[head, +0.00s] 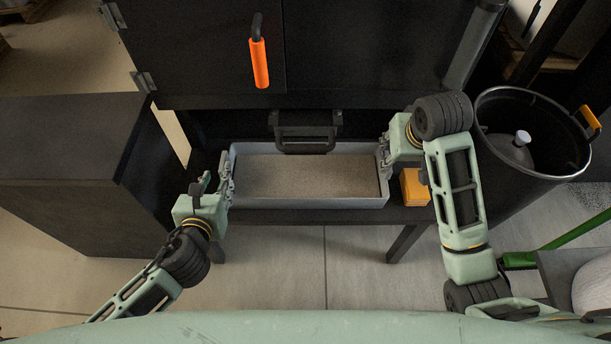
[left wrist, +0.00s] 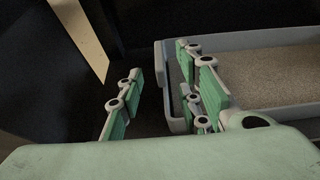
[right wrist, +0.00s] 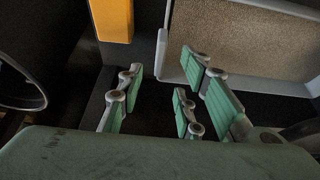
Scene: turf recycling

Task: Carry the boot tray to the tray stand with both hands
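The boot tray (head: 310,202) is a shallow grey rectangular tray with a speckled tan floor, lying level on a low black table. My left gripper (head: 226,180) is at its left end wall. In the left wrist view, its green-padded fingers stand apart on either side of that wall, near a tray corner (left wrist: 162,62). My right gripper (head: 384,156) is at the right end wall. In the right wrist view, its fingers are also spread, with the tray corner (right wrist: 163,62) between them. I cannot tell whether any finger touches the tray, or which furniture is the tray stand.
The low black table (head: 290,216) stands before a dark cabinet (head: 350,50) with an orange handle (head: 259,63). A black cabinet (head: 65,140) is at left. A yellow block (head: 414,187) lies beside the tray; a black bin (head: 520,110) stands right. The front floor is clear.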

